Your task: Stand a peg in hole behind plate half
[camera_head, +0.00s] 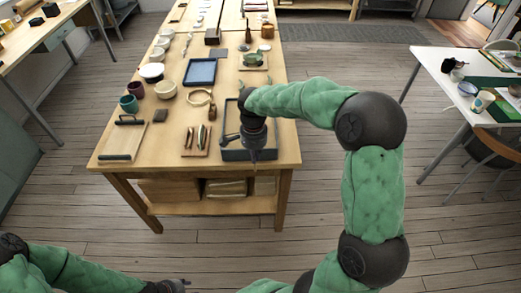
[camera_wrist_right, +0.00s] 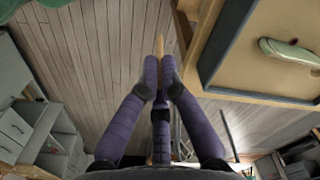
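My right gripper (camera_head: 254,157) points down at the front edge of the dark-rimmed tray on the table. In the right wrist view its purple fingers (camera_wrist_right: 159,75) are shut on a slim light-wood peg (camera_wrist_right: 160,45), whose tip sticks out beyond them. A pale green piece (camera_wrist_right: 290,52), seemingly the plate half, lies on the sand-coloured tray floor at the upper right of that view, apart from the peg. No hole can be made out. My arm covers much of the tray in the head view. My left gripper (camera_head: 172,286) is at the bottom edge, small and dark.
The dark-rimmed tray (camera_head: 236,155) sits at the table's front right corner. Beside it are a board with slim tools (camera_head: 196,141), a wooden ring (camera_head: 200,97), bowls, and a blue tray (camera_head: 200,72). Floor lies open in front of the table.

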